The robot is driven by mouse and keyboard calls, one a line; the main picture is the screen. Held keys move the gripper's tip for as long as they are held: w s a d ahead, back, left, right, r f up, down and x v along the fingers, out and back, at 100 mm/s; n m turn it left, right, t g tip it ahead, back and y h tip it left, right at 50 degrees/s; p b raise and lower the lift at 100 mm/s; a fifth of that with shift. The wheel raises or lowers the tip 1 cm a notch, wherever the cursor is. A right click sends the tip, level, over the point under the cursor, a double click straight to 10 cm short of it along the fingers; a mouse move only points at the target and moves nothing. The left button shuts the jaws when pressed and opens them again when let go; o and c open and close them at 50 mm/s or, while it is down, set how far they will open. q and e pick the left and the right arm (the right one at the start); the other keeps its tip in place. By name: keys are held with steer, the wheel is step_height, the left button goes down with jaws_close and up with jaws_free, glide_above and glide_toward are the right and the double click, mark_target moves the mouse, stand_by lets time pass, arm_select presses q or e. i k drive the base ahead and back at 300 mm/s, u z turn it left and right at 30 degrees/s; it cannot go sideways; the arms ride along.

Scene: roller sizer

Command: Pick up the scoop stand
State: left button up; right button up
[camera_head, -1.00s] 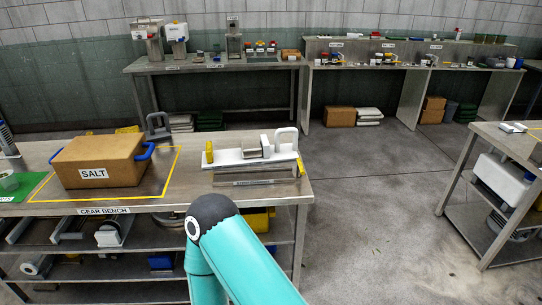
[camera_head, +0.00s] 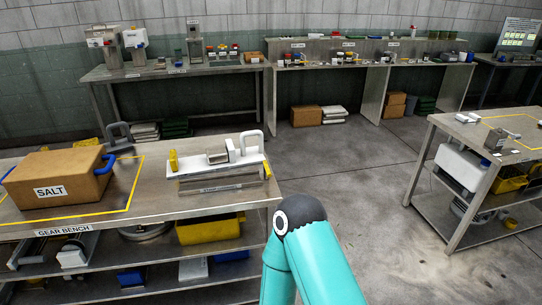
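A long white stand (camera_head: 193,168) lies on the right part of the gear bench (camera_head: 155,205). It has a yellow upright piece at its left end, a small metal block near its middle and a white loop handle at its right. It looks like the scoop stand, but the label in front of it is too small to read surely. One teal arm of mine rises from the bottom, in front of the bench's right end. Its gripper is out of view, and so is my other arm.
A cardboard SALT box (camera_head: 75,178) with blue handles sits left on the bench, inside a yellow outline. A grey looped item (camera_head: 118,136) stands at the bench's back edge. Open floor (camera_head: 345,175) separates the bench from a right-hand table (camera_head: 465,135). More benches line the wall.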

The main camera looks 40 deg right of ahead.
mark_target(220, 158)
steer(key=z, duration=0.45)
steer(key=i, duration=1.05)
